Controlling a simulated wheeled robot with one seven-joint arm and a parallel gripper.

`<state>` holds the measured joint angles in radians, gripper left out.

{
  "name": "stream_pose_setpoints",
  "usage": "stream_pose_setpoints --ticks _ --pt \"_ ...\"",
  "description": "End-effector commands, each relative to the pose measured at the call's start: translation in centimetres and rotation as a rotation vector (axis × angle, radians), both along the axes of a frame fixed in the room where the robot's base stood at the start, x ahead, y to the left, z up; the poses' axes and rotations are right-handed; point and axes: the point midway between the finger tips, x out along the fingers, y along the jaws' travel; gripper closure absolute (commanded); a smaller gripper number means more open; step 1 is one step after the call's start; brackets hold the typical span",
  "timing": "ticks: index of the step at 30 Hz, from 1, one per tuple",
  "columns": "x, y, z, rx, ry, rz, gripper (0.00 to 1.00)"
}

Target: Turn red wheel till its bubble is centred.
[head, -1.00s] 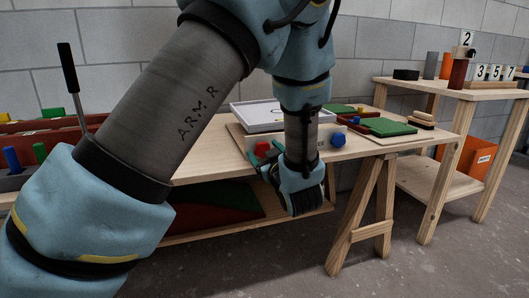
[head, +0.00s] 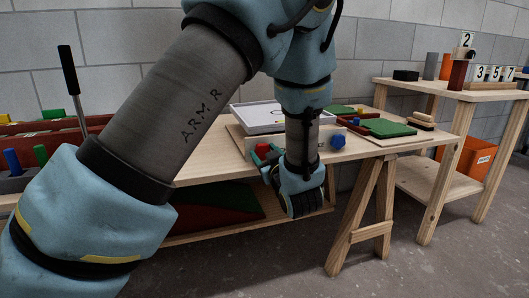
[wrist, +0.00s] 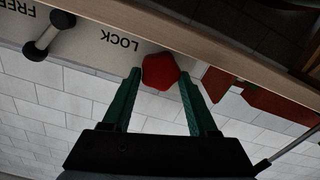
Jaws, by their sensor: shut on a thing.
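The red wheel (head: 262,149) sits on the front face of a pale wooden block on the workbench. In the wrist view the red wheel (wrist: 160,71) lies between the tips of my two green fingers. My gripper (wrist: 160,77) is shut on it, with a finger on each side. In the head view my gripper (head: 266,160) reaches the wheel from the front. A blue wheel (head: 338,141) is on the same face to the right. A white plate (head: 250,127) rests above; its bubble is too small and partly hidden to read.
A lever (wrist: 48,35) stands by the words FREE and LOCK in the wrist view. Green boards (head: 390,128) lie right on the bench. A second bench (head: 470,93) with numbered blocks stands right; an orange bin (head: 478,157) is below it. A red toolbox stands left.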

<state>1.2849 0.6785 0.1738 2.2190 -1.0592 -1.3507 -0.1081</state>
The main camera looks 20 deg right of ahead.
Motion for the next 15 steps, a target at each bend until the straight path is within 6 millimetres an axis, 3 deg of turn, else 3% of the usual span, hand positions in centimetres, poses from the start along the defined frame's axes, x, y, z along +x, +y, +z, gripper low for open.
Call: stream_pose_setpoints --ticks 15 --pt "-0.07 -0.20 0.52 0.399 -0.046 -0.001 0.96"
